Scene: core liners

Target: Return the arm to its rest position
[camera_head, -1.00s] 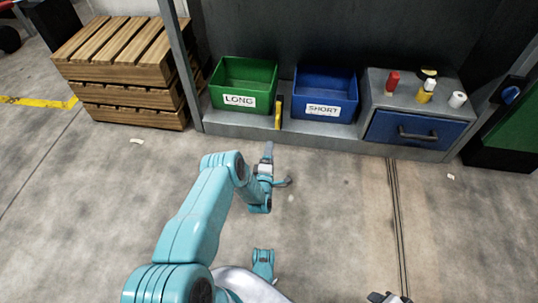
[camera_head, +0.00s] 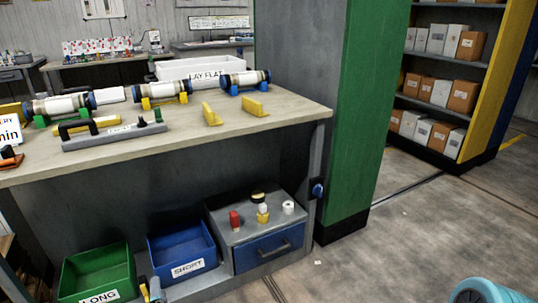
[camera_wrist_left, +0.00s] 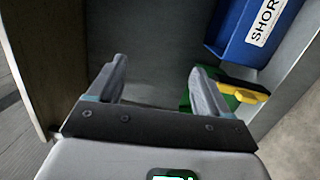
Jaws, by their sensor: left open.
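My left gripper (camera_head: 155,289) shows only as a grey tip at the bottom edge of the head view, in front of the gap between the green and blue bins. In the left wrist view my left gripper (camera_wrist_left: 155,90) is open, its two grey fingers apart with nothing between them. The rest of the left arm is out of the head view. A teal part of my own body shows at the bottom right, but my right gripper is not in view.
The green LONG bin (camera_head: 97,270) and blue SHORT bin (camera_head: 183,250) sit under the workbench (camera_head: 180,135) beside a blue drawer (camera_head: 268,250). The floor (camera_head: 400,240) at right is clear.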

